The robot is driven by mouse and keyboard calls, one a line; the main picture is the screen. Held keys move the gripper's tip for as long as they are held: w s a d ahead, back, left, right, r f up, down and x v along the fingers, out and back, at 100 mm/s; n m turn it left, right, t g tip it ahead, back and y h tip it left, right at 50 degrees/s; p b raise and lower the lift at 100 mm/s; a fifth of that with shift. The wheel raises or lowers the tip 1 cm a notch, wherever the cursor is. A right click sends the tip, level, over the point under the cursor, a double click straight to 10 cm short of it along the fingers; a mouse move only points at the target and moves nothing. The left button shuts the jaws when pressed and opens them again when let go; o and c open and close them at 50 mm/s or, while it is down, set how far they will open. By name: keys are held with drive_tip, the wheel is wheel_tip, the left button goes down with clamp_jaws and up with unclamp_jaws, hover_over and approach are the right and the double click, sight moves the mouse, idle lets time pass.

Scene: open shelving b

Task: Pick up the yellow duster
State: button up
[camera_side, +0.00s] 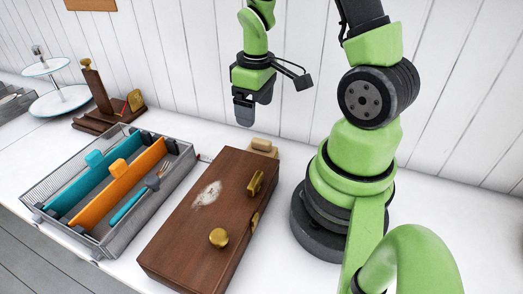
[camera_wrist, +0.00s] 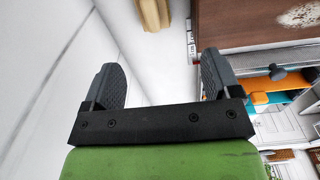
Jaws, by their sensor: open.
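A small pale yellow-tan block (camera_side: 262,147) lies on the white surface just behind the far end of the brown wooden box (camera_side: 190,235). It may be the yellow duster, but I cannot tell for sure. In the wrist view a tan block (camera_wrist: 153,14) shows at the top edge, partly cut off, beyond my fingertips. My gripper (camera_side: 245,112) hangs in the air, above and behind the block, apart from it. In the wrist view my gripper (camera_wrist: 163,78) has its two dark fingers wide apart with nothing between them.
The wooden box has brass fittings and a pale patch on top. Left of it is a wire tray (camera_side: 118,240) with blue and orange dividers and a fork. A tiered stand (camera_side: 60,100) and a wooden stand (camera_side: 97,95) are farther back. A white plank wall (camera_side: 190,60) closes the back.

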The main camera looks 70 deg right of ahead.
sight(259, 139)
drive_tip(key=shift+s+d+f, duration=0.15)
drive_tip(key=shift+f, duration=0.35)
drive_tip(key=shift+s+d+f, duration=0.1)
drive_tip(key=shift+d+f, duration=0.05)
drive_tip(key=shift+f, duration=0.35)
drive_tip(key=shift+d+f, duration=0.15)
drive_tip(key=shift+f, duration=2.3)
drive_tip(key=shift+d+f, duration=0.1)
drive_tip(key=shift+f, duration=2.3)
drive_tip(key=c, duration=1)
drive_tip(key=shift+c, duration=0.2)
drive_tip(key=shift+r, duration=0.1)
wheel_tip(259, 139, up, 10)
drive_tip(key=shift+f, duration=0.1)
